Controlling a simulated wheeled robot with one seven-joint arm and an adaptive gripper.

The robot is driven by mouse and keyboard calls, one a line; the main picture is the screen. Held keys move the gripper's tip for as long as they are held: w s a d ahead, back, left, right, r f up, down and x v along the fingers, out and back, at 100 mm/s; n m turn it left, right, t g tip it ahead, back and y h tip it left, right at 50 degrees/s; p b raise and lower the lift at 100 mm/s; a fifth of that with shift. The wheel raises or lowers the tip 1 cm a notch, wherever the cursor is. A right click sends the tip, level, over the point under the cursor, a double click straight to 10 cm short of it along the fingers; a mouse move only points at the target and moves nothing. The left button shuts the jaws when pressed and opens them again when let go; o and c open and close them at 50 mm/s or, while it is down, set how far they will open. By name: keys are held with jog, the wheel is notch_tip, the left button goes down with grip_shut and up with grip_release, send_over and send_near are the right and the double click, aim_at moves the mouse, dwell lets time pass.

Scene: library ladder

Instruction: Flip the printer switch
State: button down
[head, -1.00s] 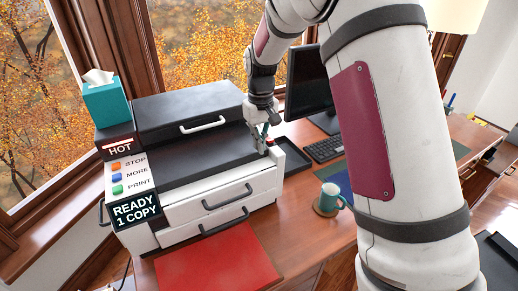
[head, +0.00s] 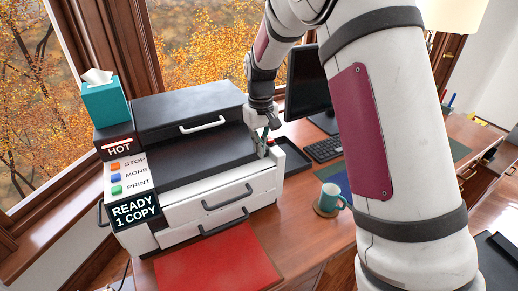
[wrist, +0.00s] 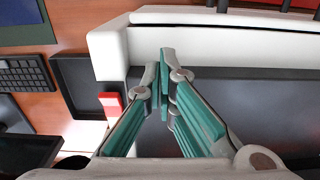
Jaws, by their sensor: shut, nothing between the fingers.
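The printer (head: 222,202) is a white and dark grey machine on the desk, with a sign reading READY 1 COPY. In the wrist view its white edge (wrist: 115,45) and dark top show. A red rocker-like piece on a white mount, which looks like the switch (wrist: 112,104), sits beside the printer's side edge, left of my fingers. I cannot make out the switch in the head view. My gripper (head: 263,150) is over the printer's right end; its teal-padded fingers (wrist: 160,68) are closed together and empty, apart from the red piece in the wrist picture.
A black tray (head: 292,157) lies right of the printer, near the keyboard (head: 325,148) and monitor (head: 306,82). A teal mug (head: 331,196) stands on a coaster. A red mat (head: 215,263) lies in front. A tissue box (head: 105,104) stands on the printer's HOT unit.

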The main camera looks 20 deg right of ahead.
jog(key=shift+f, duration=0.25)
notch_tip(320, 180, up, 7)
jog(key=p, duration=0.1)
dwell(1.0)
